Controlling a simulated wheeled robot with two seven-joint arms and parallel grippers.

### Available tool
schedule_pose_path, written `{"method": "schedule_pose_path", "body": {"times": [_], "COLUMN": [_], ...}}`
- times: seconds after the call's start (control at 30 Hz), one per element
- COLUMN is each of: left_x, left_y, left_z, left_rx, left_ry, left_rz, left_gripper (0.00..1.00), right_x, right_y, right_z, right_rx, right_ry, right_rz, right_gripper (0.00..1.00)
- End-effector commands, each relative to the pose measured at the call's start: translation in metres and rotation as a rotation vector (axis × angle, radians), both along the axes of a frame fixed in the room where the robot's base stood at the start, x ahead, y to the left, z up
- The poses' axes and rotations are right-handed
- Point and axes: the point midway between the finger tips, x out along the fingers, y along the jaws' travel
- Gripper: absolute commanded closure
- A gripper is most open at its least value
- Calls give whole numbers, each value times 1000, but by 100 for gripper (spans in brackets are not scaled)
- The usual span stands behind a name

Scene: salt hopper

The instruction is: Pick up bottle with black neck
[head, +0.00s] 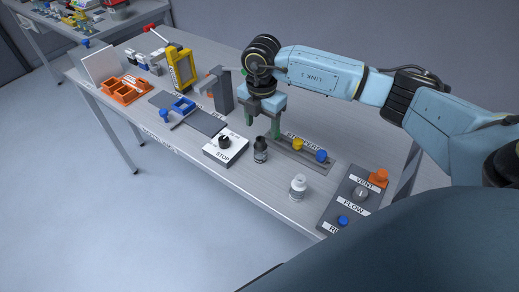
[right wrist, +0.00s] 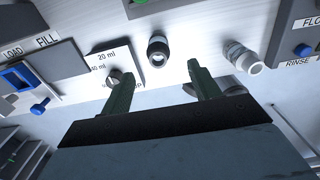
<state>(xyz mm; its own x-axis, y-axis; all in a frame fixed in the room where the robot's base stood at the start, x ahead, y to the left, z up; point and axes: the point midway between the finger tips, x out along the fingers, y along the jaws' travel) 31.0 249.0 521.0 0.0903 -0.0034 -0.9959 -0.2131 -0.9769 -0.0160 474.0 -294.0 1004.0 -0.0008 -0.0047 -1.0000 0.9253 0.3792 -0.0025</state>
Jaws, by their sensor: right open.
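I see no contact with the bottle. My left gripper is not in view.
A white block with a black knob, marked STOP (head: 226,149), is left of the black-necked bottle. A stopper rack (head: 283,153) with yellow and blue stoppers lies behind it. A grey panel (head: 352,203) with orange and blue buttons stands at right. An orange tray (head: 124,92) is far left.

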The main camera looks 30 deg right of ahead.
Motion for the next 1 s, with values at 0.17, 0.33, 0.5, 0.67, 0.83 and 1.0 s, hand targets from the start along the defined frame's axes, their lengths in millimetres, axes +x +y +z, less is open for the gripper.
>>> {"method": "schedule_pose_path", "body": {"times": [0.17,0.33,0.5,0.67,0.83,1.0], "left_x": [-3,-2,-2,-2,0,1], "left_y": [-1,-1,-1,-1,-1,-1], "left_z": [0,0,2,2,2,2], "left_rx": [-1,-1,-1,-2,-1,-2], "left_ry": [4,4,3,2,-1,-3], "left_rz": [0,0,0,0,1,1], "left_gripper": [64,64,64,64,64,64], "right_x": [0,0,0,2,2,2], "right_y": [1,1,2,3,3,3], "right_z": [-33,-46,-65,-89,-99,-99], "right_rx": [2,4,3,4,5,5], "right_ry": [2,1,2,2,-1,-1], "right_rz": [1,3,2,3,3,4], "right_gripper": [38,38,38,38,38,38]}}
